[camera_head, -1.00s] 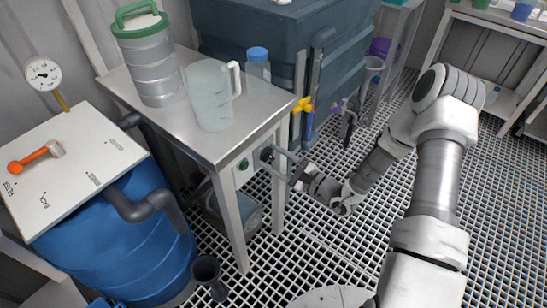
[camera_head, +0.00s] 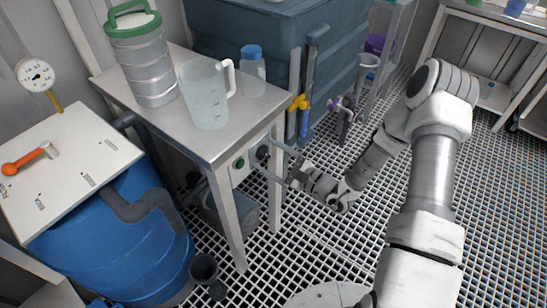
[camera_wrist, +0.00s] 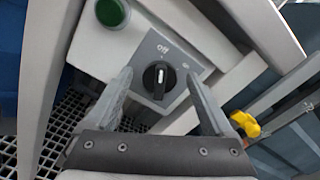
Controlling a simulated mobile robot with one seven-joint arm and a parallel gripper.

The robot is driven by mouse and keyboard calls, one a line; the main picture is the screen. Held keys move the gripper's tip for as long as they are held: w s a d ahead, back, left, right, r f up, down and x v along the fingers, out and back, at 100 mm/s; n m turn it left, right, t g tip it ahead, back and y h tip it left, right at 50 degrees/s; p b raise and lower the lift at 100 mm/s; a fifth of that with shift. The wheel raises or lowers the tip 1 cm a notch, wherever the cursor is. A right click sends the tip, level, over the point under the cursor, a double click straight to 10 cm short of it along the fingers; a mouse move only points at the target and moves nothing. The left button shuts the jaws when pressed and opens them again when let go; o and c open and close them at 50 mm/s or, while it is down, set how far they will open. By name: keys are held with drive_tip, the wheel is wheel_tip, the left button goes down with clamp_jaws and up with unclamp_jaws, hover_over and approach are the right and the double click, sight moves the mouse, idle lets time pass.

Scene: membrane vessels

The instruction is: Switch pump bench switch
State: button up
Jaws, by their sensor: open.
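The pump bench switch (camera_wrist: 159,78) is a black rotary knob with a white mark on a grey plate, in the middle of the wrist view. The plate reads "Off" at its upper left; a second label to the right is too small to read. The white mark points up in the wrist view, between the two labels. In the head view the dark knob (camera_head: 262,153) sits below the bench top. My gripper (camera_wrist: 158,85) is open, with one finger on each side of the knob; contact cannot be told. It also shows in the head view (camera_head: 283,166).
A green button (camera_wrist: 112,13) sits beside the switch. The steel bench (camera_head: 212,150) above carries a clear jug (camera_head: 208,95), a green-lidded canister (camera_head: 143,65) and a blue-capped bottle (camera_head: 252,75). Bench legs and a yellow valve handle (camera_wrist: 245,123) are close to my gripper.

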drive_tip(key=p+v, duration=0.3)
drive_tip(key=v, duration=1.4)
drive_tip(key=shift+s+d, duration=0.15)
drive_tip(key=s+a+r+n+g+h, duration=0.2)
drive_tip(key=s+r+n+g+h, duration=0.3)
drive_tip(key=r+n, duration=0.4)
drive_tip(key=s+a+r+n+g+h, duration=0.2)
drive_tip(key=s+r+n+g+h, duration=0.2)
drive_tip(key=s+r+n+g, duration=0.55)
drive_tip(key=d+r+t+h+p, duration=0.2)
drive_tip(key=r+t+p, duration=0.2)
drive_tip(key=r+p, duration=0.6)
drive_tip(key=d+r+t+h+p, duration=0.2)
drive_tip(key=r+t+p, duration=0.3)
drive_tip(key=r, duration=1.6)
drive_tip(key=n+h+p, duration=0.1)
drive_tip(key=p, duration=0.4)
drive_tip(key=shift+w+d+r, duration=0.15)
drive_tip(key=shift+w+d, duration=0.2)
